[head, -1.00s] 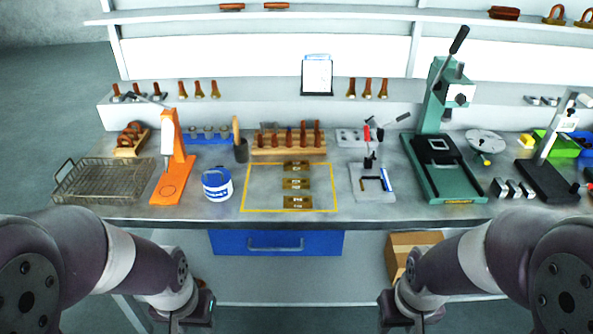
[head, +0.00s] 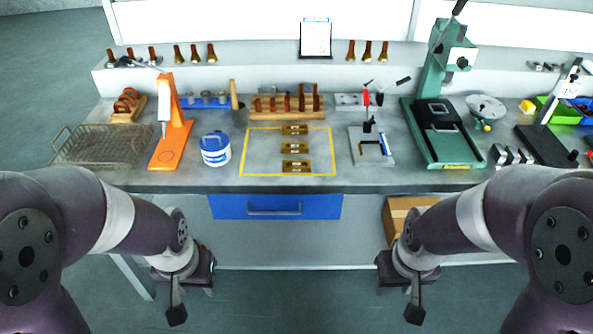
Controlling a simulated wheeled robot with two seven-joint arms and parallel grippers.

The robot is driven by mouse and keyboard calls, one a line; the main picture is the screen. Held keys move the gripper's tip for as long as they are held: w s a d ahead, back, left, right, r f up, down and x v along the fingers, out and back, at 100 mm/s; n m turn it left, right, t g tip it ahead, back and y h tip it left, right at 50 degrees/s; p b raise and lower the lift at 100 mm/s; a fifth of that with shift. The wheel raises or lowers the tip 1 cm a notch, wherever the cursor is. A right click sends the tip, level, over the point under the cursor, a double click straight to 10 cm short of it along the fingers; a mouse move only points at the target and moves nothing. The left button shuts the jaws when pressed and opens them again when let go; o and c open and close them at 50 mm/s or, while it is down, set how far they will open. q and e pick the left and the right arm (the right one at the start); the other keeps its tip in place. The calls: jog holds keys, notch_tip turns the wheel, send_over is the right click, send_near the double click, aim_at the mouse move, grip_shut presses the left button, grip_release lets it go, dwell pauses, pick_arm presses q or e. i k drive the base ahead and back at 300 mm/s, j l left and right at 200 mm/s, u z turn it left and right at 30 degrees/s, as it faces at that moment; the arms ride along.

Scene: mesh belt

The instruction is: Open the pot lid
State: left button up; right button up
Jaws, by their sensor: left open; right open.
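A small blue and white pot (head: 215,149) stands upright on the workbench, left of the yellow-outlined square. Its top looks blue and covered, but the lid's edge is too small to make out. My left gripper (head: 192,298) hangs low in front of the bench, below and left of the pot. My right gripper (head: 398,298) hangs low in front of the bench on the right. Both are open, empty and well apart from the pot.
An orange stand (head: 172,130) is close left of the pot, with a wire basket (head: 105,147) beyond. Brass plates (head: 295,148) lie in the yellow outline. A green press (head: 445,140) stands right. A blue drawer (head: 275,206) is under the bench edge.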

aim_at(212, 142)
jog(key=i+j, duration=0.1)
jog(key=j, duration=0.2)
jog(key=i+j, duration=0.15)
jog(key=j, duration=0.15)
jog(key=i+j, duration=0.1)
jog(key=j, duration=0.2)
jog(key=i, duration=0.6)
